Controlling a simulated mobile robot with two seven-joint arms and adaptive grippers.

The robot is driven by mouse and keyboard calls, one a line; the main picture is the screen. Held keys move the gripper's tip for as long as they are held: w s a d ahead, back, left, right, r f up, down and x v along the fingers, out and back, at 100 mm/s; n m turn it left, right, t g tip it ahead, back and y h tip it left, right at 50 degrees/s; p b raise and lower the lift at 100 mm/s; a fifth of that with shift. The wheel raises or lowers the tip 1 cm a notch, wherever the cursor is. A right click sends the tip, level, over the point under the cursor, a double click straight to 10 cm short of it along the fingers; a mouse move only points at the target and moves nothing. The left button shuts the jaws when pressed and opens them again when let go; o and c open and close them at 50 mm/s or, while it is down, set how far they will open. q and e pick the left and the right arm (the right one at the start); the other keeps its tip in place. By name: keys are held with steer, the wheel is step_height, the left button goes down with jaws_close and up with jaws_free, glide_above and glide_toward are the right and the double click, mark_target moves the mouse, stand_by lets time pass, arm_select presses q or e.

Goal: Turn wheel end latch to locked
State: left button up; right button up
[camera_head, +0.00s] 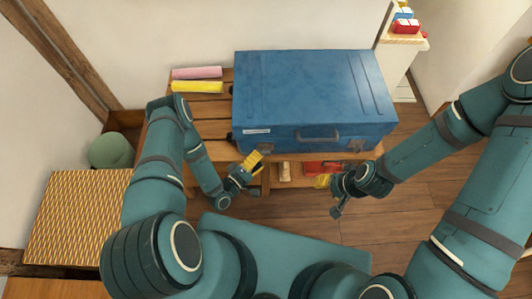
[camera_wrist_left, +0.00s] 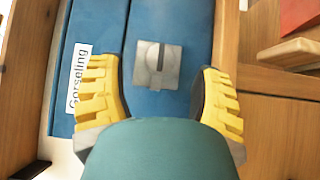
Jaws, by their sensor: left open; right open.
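A blue case (camera_head: 315,90) lies on a slatted wooden bench, its handle (camera_head: 317,136) on the front side. In the left wrist view the case's blue front (camera_wrist_left: 145,22) shows a grey square latch plate (camera_wrist_left: 171,75) with a round knob and an upright dark bar or slot. Whether this reads as locked I cannot tell. My left gripper (camera_head: 253,162) is open at the front left of the case. Its yellow fingers appear on either side of the latch, apart from it, with nothing between them. My right gripper (camera_head: 330,190) is open and empty, in front of the bench at right.
Pink (camera_head: 196,73) and yellow (camera_head: 197,87) rolls lie on the bench left of the case. A red item (camera_head: 318,168) is on the lower shelf. Wooden floor (camera_head: 430,195) is free at right.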

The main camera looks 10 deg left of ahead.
mark_target(266, 155)
arm_select(q)
steer(key=shift+x, duration=2)
jaws_close()
